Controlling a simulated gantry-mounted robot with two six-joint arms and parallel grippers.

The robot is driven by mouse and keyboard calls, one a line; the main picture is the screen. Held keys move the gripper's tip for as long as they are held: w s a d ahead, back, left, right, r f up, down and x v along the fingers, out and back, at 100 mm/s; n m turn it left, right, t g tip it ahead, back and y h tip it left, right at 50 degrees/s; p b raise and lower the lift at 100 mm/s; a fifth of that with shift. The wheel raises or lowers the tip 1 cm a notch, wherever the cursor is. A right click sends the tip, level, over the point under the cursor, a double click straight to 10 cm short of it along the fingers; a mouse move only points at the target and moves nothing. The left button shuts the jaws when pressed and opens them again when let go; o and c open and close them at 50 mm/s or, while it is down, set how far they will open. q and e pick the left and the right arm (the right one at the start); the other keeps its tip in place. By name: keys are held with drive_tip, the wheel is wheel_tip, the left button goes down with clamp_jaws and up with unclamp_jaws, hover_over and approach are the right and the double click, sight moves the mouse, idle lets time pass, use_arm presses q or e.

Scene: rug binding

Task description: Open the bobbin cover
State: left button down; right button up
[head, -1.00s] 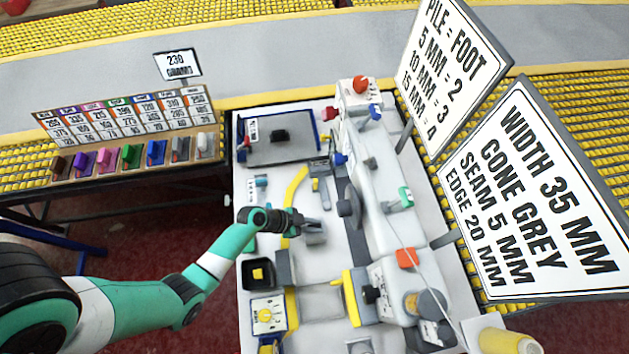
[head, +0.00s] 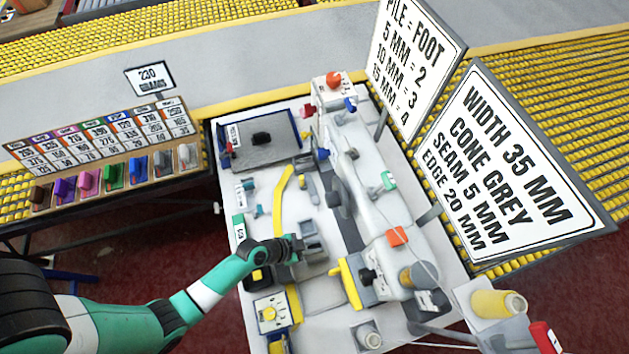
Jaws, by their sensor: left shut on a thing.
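The sewing machine (head: 372,212) stands on a pale work table, with its long white body running from top to lower right. A small grey block-like part, apparently the bobbin cover (head: 311,240), sits left of the machine body near the end of the yellow curved strip (head: 282,200). My left gripper (head: 296,246) is against the left side of this grey part and shut on it. The dark fingers hide part of the contact, so the cover's exact angle is hard to tell. My right gripper is out of view.
A control box with a dial (head: 270,313) and a black box lie close to my left forearm. A yellow upright piece (head: 351,284) stands right of the gripper. Cone-thread (head: 497,304) is at lower right.

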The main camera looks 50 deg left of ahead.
use_arm(q)
drive_tip(key=shift+s+d, duration=0.15)
drive_tip(key=shift+d, duration=0.05)
drive_tip(key=c, duration=0.8)
unclamp_jaws()
drive_tip(key=shift+a, duration=0.1)
drive_tip(key=shift+a+r, duration=0.1)
drive_tip(key=shift+r, duration=0.1)
drive_tip(key=p+v, duration=0.3)
drive_tip(key=v, duration=0.8)
drive_tip(key=shift+s+p, duration=0.2)
drive_tip(key=shift+p, duration=0.15)
